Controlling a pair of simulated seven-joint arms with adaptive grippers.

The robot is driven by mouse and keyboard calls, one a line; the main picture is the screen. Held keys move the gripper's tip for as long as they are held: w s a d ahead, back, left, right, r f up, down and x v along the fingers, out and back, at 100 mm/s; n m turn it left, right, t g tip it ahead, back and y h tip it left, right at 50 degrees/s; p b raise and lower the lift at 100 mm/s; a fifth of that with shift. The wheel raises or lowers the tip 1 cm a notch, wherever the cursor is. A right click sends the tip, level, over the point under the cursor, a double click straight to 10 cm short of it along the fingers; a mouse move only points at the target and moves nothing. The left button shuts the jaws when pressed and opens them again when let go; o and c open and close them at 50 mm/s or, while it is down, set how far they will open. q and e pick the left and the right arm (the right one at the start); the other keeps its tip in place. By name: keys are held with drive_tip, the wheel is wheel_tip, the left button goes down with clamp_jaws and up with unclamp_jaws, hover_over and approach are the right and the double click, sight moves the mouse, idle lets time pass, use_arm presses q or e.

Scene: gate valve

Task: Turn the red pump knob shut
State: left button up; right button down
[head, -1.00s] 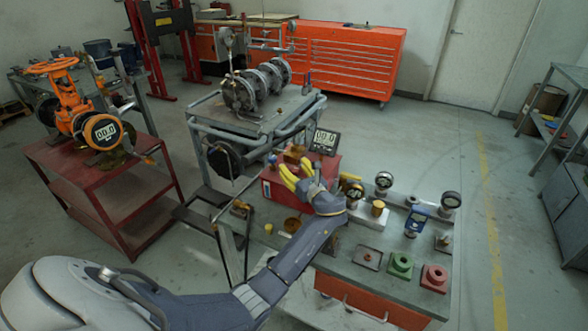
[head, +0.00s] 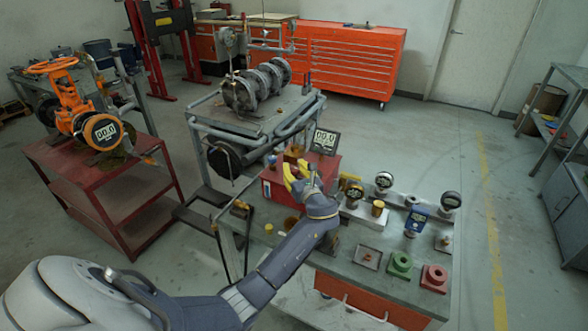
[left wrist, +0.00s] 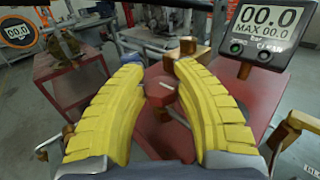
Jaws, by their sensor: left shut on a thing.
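The red pump knob (left wrist: 161,91) sits on the red pump box (head: 274,187), with a pale line marked across its face. The same box also shows in the left wrist view (left wrist: 190,136). My left gripper (head: 297,170) is over the top of the box, its yellow fingers on either side of the knob. In the left wrist view the gripper (left wrist: 159,75) is shut on the knob. In the head view the fingers hide the knob. A display (left wrist: 258,32) behind the box reads 00.0 and MAX 00.0. My right gripper is not in view.
The box stands on a grey workbench (head: 337,262) with gauges, a green block (head: 400,264) and a red block (head: 434,278) to the right. A red cart (head: 115,190) with an orange valve (head: 70,100) stands at left. Open floor lies right of the bench.

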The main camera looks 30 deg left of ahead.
use_arm(q)
drive_tip(key=m+t+h, duration=0.5)
drive_tip(key=m+h, duration=0.1)
drive_tip(key=h, duration=0.1)
drive_tip(key=shift+a+t+h, duration=0.1)
drive_tip(key=shift+t+h, duration=0.2)
drive_tip(key=shift+t, duration=0.1)
clamp_jaws()
drive_tip(key=m+t+h, duration=0.1)
drive_tip(key=m+h, duration=0.2)
drive_tip(key=h, duration=0.1)
drive_tip(key=shift+f+m+h, duration=0.1)
drive_tip(key=shift+m+h, duration=1)
drive_tip(key=shift+h, duration=0.8)
drive_tip(key=shift+d+m+h, duration=0.2)
drive_tip(key=shift+m+h, duration=0.2)
drive_tip(key=shift+h, duration=0.2)
drive_tip(key=o, duration=1.2)
unclamp_jaws()
drive_tip(key=shift+s+a, duration=0.25)
drive_tip(key=shift+s, duration=1.75)
drive_tip(key=shift+s+a, duration=0.25)
drive_tip(key=shift+s, duration=1.7)
drive_tip(key=shift+s+a, duration=0.25)
drive_tip(key=shift+s, duration=1.75)
